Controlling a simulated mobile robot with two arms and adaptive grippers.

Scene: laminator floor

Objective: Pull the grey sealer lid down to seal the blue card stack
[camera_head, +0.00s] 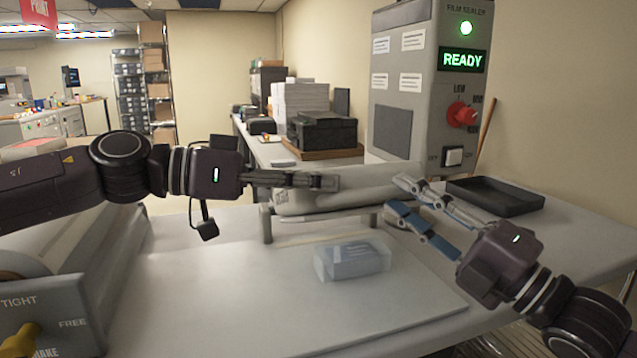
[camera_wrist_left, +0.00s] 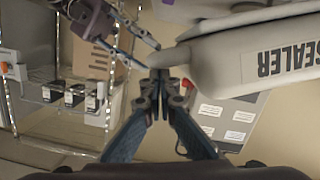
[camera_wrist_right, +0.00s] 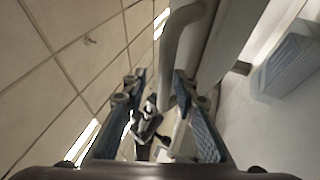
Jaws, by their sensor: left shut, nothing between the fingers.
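The grey sealer lid (camera_head: 350,190) is a long rounded bar, raised above the table on short posts; its lettered side shows in the left wrist view (camera_wrist_left: 235,65). The blue card stack (camera_head: 352,260) lies in clear film on the pale work surface in front of it; it also shows in the right wrist view (camera_wrist_right: 283,68). My left gripper (camera_head: 337,183) is shut and empty, its tips in front of the lid; contact is unclear. My right gripper (camera_head: 425,218) is open near the lid's right end. A grey curved bar (camera_wrist_right: 178,45) appears between its fingers.
The film sealer cabinet (camera_head: 430,90) stands behind, with a green READY display and red knob. A black tray (camera_head: 495,196) sits at the right. A roller unit with a yellow lever (camera_head: 22,340) stands front left. The surface around the stack is clear.

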